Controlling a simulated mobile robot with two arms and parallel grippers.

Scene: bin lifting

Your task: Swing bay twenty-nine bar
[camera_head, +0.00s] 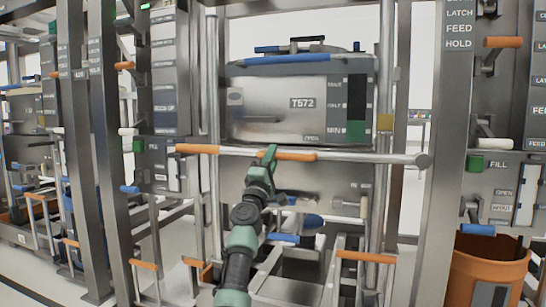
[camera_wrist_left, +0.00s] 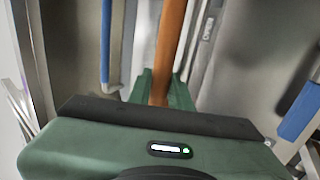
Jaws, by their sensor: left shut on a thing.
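A long steel bar (camera_head: 365,157) with orange grip sections crosses the front of the middle bay, running nearly level to a round end cap at the right. My left gripper (camera_head: 268,155) is shut on the bar's orange grip (camera_head: 298,155), right of the bay's left post. In the left wrist view the orange grip (camera_wrist_left: 171,35) runs down between the green fingers (camera_wrist_left: 155,88). Behind and above the bar is a grey metal bin (camera_head: 275,105) marked T572. I cannot read a bay number. My right gripper is out of view.
Steel uprights (camera_head: 212,80) stand left and right of the bay. A label column (camera_head: 459,40) reads LATCH, FEED, HOLD. Blue and orange handles (camera_head: 365,257) stick out below. An orange bucket (camera_head: 487,262) stands at the lower right.

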